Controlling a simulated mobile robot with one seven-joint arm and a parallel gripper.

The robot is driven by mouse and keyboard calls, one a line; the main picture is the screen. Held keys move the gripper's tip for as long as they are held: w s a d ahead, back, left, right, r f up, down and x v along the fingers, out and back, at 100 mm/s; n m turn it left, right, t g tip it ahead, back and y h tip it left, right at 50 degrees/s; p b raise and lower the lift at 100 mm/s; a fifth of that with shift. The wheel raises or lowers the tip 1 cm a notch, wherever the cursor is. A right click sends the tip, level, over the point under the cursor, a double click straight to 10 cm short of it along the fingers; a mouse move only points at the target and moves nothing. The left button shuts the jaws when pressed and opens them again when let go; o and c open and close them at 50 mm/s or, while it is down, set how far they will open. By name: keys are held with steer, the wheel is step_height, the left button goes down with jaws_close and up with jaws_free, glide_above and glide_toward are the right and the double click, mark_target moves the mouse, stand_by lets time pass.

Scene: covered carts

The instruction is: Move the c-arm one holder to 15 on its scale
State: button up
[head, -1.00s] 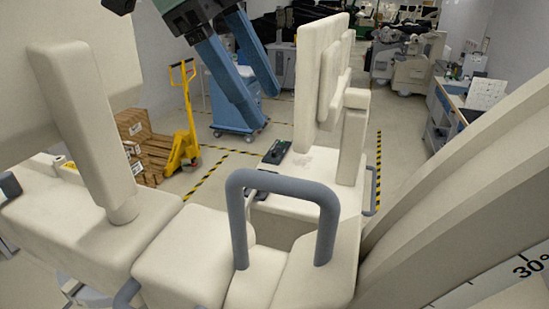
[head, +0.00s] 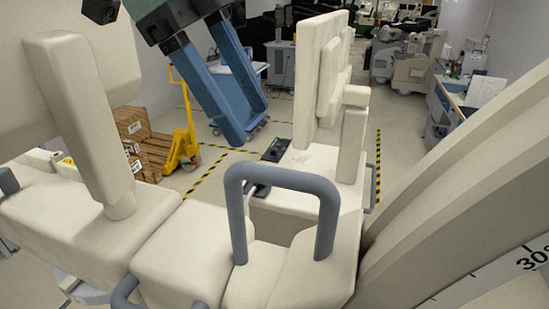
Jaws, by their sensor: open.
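A pale cream c-arm holder (head: 295,275) fills the lower middle of the head view. A grey U-shaped handle (head: 283,175) rises from it. The curved c-arm (head: 440,220) runs along its right side. A white scale band (head: 480,283) on the arc shows "30°" at the right edge; no 15 mark is visible. My gripper (head: 247,123), with two long blue fingers, hangs above and behind the handle in the picture. It is open, empty and appears apart from the handle. Its distance from the handle is hard to tell.
An upright cream post (head: 80,125) stands at left and cream panels (head: 322,80) at centre. Behind are a yellow pallet jack (head: 186,135), stacked boxes (head: 140,140), a blue cart (head: 238,90) and a side desk (head: 445,105).

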mark_target(279, 170)
steer(key=shift+x, duration=3.95)
steer(key=shift+f, duration=0.1)
jaws_close()
